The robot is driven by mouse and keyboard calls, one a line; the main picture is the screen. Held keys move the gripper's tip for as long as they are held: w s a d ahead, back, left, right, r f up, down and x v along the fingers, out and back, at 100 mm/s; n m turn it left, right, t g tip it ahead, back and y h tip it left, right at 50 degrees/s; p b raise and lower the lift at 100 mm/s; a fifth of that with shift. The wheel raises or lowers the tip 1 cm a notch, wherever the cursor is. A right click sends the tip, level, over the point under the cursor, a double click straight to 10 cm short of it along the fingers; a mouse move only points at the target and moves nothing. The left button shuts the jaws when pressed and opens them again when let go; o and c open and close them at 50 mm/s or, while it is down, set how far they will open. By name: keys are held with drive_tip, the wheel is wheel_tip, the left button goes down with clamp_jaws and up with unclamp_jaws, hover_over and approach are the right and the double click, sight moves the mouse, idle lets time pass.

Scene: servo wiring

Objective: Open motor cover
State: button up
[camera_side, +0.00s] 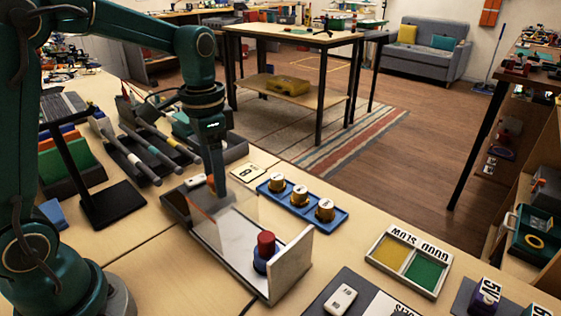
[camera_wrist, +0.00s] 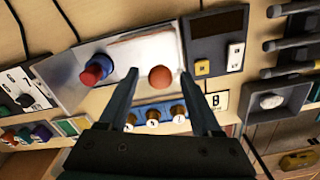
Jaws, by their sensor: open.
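The motor station (camera_side: 213,230) is a long grey tray with a clear, see-through cover panel (camera_side: 235,222) over it and an upright plate at its right end. A red-and-blue cylinder (camera_side: 264,250) stands near that plate; it also shows in the wrist view (camera_wrist: 97,68). An orange-red round knob (camera_wrist: 160,77) sits on the pale cover surface in the wrist view. My gripper (camera_side: 217,190) is low over the tray's far left part. In the wrist view my gripper (camera_wrist: 160,72) is open, with the knob between its fingers. Contact with the knob cannot be told.
A blue tray (camera_side: 325,217) with several brass-coloured weights stands just behind. A yellow-and-green sorting tray (camera_side: 408,263) is to the right. A dark board with a white switch (camera_side: 341,298) is at the front. Tools in a rack (camera_side: 145,150) lie left of the station.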

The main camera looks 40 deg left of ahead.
drive_tip(key=shift+r, duration=2.55)
drive_tip(key=shift+r, duration=0.2)
drive_tip(key=s+d+n+t, duration=0.1)
drive_tip(key=s+d+t, duration=0.1)
drive_tip(key=s, duration=0.3)
drive_tip(key=s+d+f+n+t, duration=0.1)
drive_tip(key=s+d+n+t, duration=0.1)
drive_tip(key=s, duration=0.4)
drive_tip(key=shift+s+d+f+n+t, duration=0.3)
drive_tip(key=shift+d+t, duration=0.1)
drive_tip(key=shift+t, duration=0.4)
